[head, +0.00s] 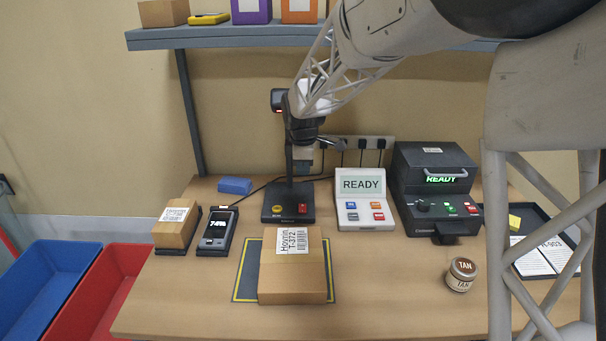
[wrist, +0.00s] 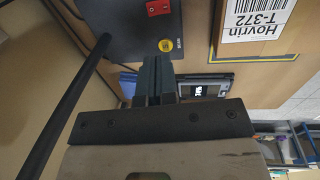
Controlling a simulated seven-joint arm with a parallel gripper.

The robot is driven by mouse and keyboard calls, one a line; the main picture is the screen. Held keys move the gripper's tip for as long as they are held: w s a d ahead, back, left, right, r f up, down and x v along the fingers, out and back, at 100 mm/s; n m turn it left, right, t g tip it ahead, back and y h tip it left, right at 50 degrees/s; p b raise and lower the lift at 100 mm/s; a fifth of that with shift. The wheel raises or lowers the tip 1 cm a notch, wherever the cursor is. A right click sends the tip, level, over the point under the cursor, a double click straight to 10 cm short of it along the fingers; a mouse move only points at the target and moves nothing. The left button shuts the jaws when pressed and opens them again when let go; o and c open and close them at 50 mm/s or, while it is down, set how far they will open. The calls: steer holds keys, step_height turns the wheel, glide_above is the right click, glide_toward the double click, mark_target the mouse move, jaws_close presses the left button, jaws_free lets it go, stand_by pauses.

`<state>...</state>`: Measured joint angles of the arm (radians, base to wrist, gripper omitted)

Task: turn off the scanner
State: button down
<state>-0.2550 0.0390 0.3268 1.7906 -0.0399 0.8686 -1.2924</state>
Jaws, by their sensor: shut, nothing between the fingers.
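The scanner is a black stand with a flat base (head: 275,216), an upright post and a head (head: 279,99) with a small red light. Its base carries a red rocker switch (head: 303,208) and a round yellow button (head: 277,209). In the wrist view the base (wrist: 120,30) is at the top, with the red switch (wrist: 157,7) and yellow button (wrist: 165,46) visible. My gripper (wrist: 160,62) is shut and empty, its tips appearing just below the yellow button in that view. In the head view my gripper (head: 303,156) is above the base, near the post; contact is not visible.
A labelled carton (head: 290,283) lies on the mat (head: 246,282) in front of the scanner. A handheld device (head: 217,229) and small box (head: 176,223) stand left. A button console (head: 364,200) and black printer (head: 436,190) stand right. A shelf (head: 230,35) runs above.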

mark_target(302, 205)
stand_by(0.3)
steer(key=shift+w+a, duration=0.2)
steer(key=shift+w, duration=0.45)
steer(key=shift+f, duration=0.1)
steer(key=f, duration=0.4)
steer(key=w+f, duration=0.1)
steer(key=f, duration=0.8)
steer(key=shift+w+f, duration=0.35)
steer(key=shift+w, duration=0.05)
steer(key=shift+f, duration=0.25)
